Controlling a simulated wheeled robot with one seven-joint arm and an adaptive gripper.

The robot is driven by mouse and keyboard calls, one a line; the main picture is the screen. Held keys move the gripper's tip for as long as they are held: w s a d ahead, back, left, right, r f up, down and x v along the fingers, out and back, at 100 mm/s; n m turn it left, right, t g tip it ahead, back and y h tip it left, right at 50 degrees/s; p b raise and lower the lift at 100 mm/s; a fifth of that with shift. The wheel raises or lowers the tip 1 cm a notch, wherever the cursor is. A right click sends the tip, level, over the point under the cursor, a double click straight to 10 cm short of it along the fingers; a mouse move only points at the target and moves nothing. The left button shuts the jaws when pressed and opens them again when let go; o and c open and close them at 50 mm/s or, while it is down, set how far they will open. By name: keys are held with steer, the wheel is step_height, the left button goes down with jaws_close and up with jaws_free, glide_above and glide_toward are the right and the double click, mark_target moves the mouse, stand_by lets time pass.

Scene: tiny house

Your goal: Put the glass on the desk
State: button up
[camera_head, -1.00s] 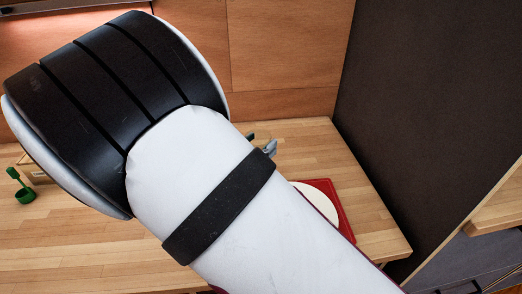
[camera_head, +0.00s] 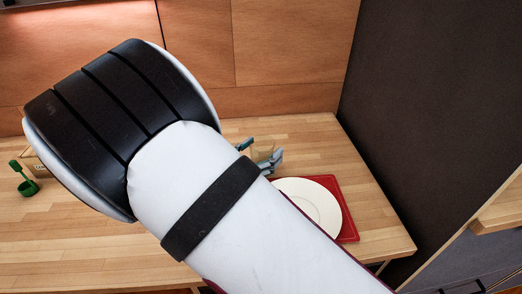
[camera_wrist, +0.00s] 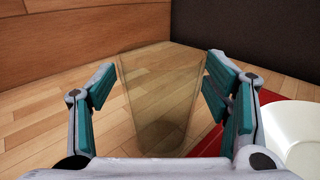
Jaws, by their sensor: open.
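A clear, slightly amber glass (camera_wrist: 160,98) stands upright between the two fingers of my gripper (camera_wrist: 161,84) in the wrist view. The fingers are spread, with a gap showing on each side of the glass. Its base is low in the picture, close to my gripper's body, and appears to be on the wooden desk (camera_wrist: 50,115). In the head view, the glass (camera_head: 263,150) shows faintly between the fingertips, just behind the plate. My arm hides most of the gripper there. The desk (camera_head: 305,145) runs along the wall.
A white plate (camera_head: 312,203) lies on a red mat (camera_head: 350,225) just right of the glass. A small green object (camera_head: 27,188) sits at the far left of the desk. A dark panel (camera_head: 420,100) closes off the right side. Bare desk lies behind the glass.

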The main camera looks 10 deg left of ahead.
steer(key=shift+r, duration=0.15)
steer(key=p+v, duration=0.1)
steer(key=v, duration=1.1)
steer(key=s+d+r+m+g+h, duration=0.1)
steer(key=d+r+m+g, duration=0.35)
steer(key=d, duration=0.45)
steer(key=s+d+r+m+g, duration=0.1)
steer(key=d+r+m+g, duration=0.3)
steer(key=d, duration=0.5)
steer(key=s+d+r+m+g+h, duration=0.1)
steer(key=d+r+m+g, duration=0.2)
steer(key=d+m+g, duration=0.4)
steer(key=s+d+r+m+g+y, duration=0.1)
steer(key=s+d+r+m+y, duration=0.25)
steer(key=s+d+m, duration=0.45)
steer(key=s+m+t+y, duration=0.2)
steer(key=s+m+y, duration=0.5)
steer(key=s, duration=0.6)
steer(key=shift+s+d+r, duration=0.25)
steer(key=shift+s, duration=0.05)
